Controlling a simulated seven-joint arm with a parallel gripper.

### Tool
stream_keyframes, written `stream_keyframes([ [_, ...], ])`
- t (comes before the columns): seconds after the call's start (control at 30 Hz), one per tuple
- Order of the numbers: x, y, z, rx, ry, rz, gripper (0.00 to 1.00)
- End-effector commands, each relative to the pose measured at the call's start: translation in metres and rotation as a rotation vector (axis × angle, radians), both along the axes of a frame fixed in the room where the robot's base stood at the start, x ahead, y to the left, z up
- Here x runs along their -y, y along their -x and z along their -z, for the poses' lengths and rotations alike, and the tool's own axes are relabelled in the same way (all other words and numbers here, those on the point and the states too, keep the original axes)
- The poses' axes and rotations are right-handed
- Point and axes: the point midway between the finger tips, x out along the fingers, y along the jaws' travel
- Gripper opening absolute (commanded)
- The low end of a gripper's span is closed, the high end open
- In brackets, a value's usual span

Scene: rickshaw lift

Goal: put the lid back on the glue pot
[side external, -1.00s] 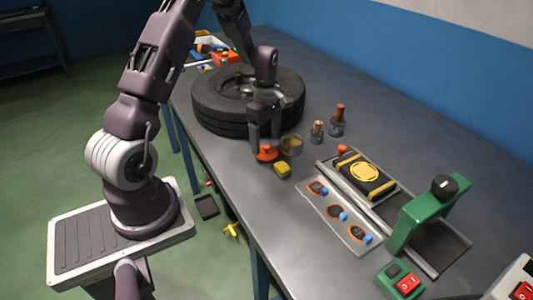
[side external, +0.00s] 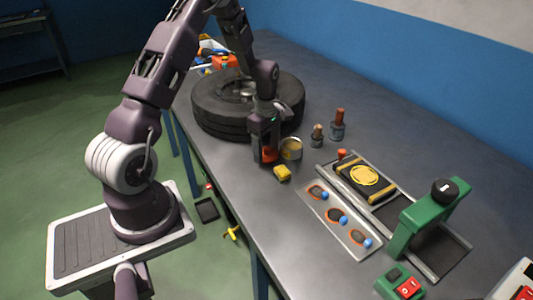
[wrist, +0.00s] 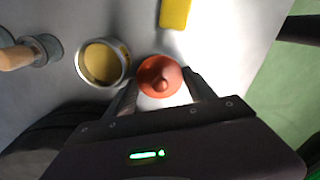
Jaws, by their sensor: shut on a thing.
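The glue pot (side external: 291,149) stands upright and open on the bench beside the tyre, with yellowish glue showing inside. It also shows in the wrist view (wrist: 103,63), left of my gripper. The orange-red lid (wrist: 160,77) has a small knob on top and sits between my fingers. In the side view the lid (side external: 268,155) is partly hidden by my gripper (side external: 266,157). My gripper, also in the wrist view (wrist: 160,90), is shut on the lid, low at the bench and beside the pot. I cannot tell whether the lid still touches the bench.
A yellow block (side external: 282,173) lies just in front of the lid. The black tyre (side external: 217,124) is close behind my gripper. Two handled small jars (side external: 317,136) (side external: 338,125) stand right of the pot. A patch tray (side external: 337,216) and green press (side external: 420,219) are farther right.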

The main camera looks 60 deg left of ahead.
Motion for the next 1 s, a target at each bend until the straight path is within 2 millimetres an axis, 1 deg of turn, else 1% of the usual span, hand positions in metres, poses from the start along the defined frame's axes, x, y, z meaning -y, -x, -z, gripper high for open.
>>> stream_keyframes([
  [0.1,-0.001,-0.002,-0.031,0.007,-0.005,-0.001,0.25],
  [0.2,-0.001,-0.001,-0.057,0.006,-0.004,0.0,0.25],
  [0.33,0.0,-0.003,-0.081,0.005,-0.003,0.005,0.25],
  [0.37,0.0,-0.005,-0.084,0.003,-0.002,0.017,0.25],
  [0.4,0.0,-0.012,-0.088,0.003,-0.002,0.044,0.25],
  [0.47,0.001,-0.026,-0.091,0.002,-0.002,0.109,0.25],
  [0.6,0.007,-0.062,-0.094,0.0,-0.001,0.282,0.25],
  [0.7,0.011,-0.078,-0.095,-0.003,0.001,0.368,0.25],
  [0.77,0.012,-0.082,-0.093,-0.004,0.001,0.391,0.25],
  [0.87,0.012,-0.082,-0.086,-0.005,0.003,0.395,0.25],
  [1.0,0.012,-0.082,-0.067,-0.005,0.004,0.394,0.25],
])
